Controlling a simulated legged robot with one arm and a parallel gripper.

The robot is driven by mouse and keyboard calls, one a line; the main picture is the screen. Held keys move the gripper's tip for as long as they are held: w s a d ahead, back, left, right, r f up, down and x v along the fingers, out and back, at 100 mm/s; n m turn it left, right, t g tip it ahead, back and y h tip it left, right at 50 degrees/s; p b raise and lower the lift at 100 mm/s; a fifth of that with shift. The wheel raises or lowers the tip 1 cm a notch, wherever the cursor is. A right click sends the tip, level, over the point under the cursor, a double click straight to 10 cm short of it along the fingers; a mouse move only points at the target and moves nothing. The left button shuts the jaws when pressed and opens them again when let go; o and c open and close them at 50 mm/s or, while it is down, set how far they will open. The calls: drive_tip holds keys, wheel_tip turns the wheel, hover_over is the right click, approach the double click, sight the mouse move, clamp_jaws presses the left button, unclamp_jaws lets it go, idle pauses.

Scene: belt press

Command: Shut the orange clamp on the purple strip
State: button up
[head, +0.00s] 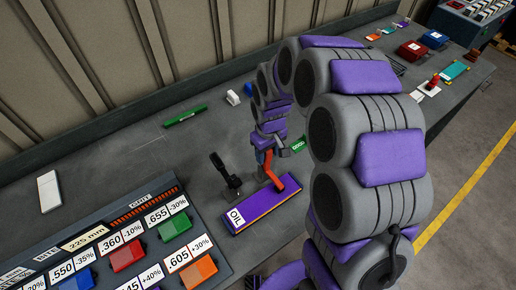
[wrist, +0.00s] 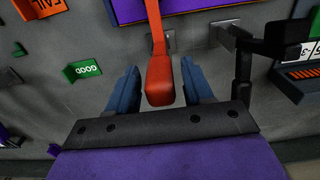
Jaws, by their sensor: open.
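The orange clamp (head: 284,187) stands at the back edge of the purple strip (head: 262,207), with an arm lying over the strip and a handle rising toward my gripper. The strip is a long purple plate with a white OIL label at its left end. In the wrist view the clamp's handle (wrist: 159,85) sits between the two blue fingers of my gripper (wrist: 159,68). The fingers are open, with a gap visible on both sides of the handle. The strip's edge (wrist: 200,12) shows at the top of that view. My arm hides part of the area right of the clamp.
A black lever (head: 226,176) stands just left of the clamp. A panel with coloured buttons (head: 125,255) fills the bench's front left. A green GOOD block (wrist: 82,70) lies near the gripper. A green bar (head: 185,115) and a white block (head: 49,191) lie farther away.

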drive_tip(key=shift+r+p, duration=1.3)
drive_tip(key=shift+r, duration=1.9)
drive_tip(key=shift+s+d+r, duration=0.1)
drive_tip(key=shift+s+r, duration=0.05)
drive_tip(key=shift+s, duration=0.1)
drive_tip(key=s+d+r+m, duration=0.2)
drive_tip(key=s+d+r, duration=0.1)
drive_tip(key=s, duration=0.7)
drive_tip(key=s+d+r+m+g+b, duration=0.1)
drive_tip(key=s+d+r+m, duration=0.1)
drive_tip(key=s, duration=0.8)
drive_tip(key=s+d+r+m+b, duration=0.1)
drive_tip(key=s+d+r+m, duration=0.1)
drive_tip(key=s, duration=0.8)
drive_tip(key=d+r, duration=0.1)
drive_tip(key=d, duration=0.1)
drive_tip(key=shift+d+r+m+g, duration=0.35)
drive_tip(key=shift+d+m+g, duration=0.05)
